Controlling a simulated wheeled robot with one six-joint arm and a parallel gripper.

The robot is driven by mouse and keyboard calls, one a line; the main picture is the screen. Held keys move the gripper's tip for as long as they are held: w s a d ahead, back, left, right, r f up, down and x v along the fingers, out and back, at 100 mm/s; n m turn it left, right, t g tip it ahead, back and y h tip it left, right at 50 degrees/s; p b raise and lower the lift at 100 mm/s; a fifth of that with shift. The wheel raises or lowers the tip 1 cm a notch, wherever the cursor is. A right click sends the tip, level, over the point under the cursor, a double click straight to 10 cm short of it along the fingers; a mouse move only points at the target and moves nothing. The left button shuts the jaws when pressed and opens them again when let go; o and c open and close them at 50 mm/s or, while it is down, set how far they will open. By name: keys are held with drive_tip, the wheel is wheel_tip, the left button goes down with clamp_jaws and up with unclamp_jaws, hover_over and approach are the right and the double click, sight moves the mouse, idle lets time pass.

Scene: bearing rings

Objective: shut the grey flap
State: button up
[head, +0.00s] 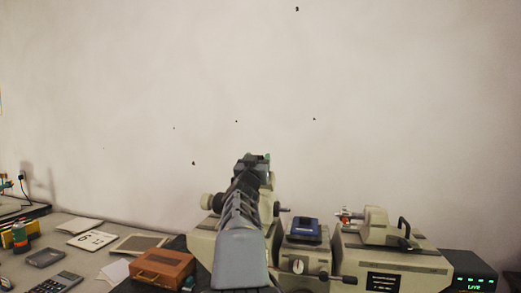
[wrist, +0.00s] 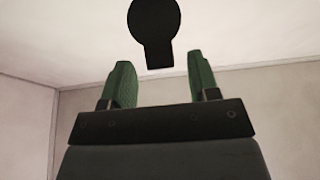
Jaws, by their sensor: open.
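No part shows clearly as a grey flap. The beige machine on the right (head: 395,261) has a raised pale housing (head: 376,227) with a black handle (head: 404,226), and I cannot tell whether this is the flap. My gripper (head: 253,158) is at the upper end of my raised arm, above the left part of the machine and in front of the wall. In the wrist view its two green fingers (wrist: 160,85) stand apart with nothing between them. A dark round shape with a short stem (wrist: 154,28) shows beyond the fingertips; I cannot tell what it is.
A blue block (head: 304,228) sits on the middle machine section, above a round dial. A brown box (head: 162,268), a calculator (head: 60,282) and papers lie to the left. A black display box (head: 473,270) stands far right. My arm hides part of the machine.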

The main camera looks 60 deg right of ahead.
sight(259, 157)
drive_tip(key=shift+p+x, duration=0.65)
drive_tip(key=shift+x, duration=1.5)
drive_tip(key=shift+f, duration=0.1)
clamp_jaws()
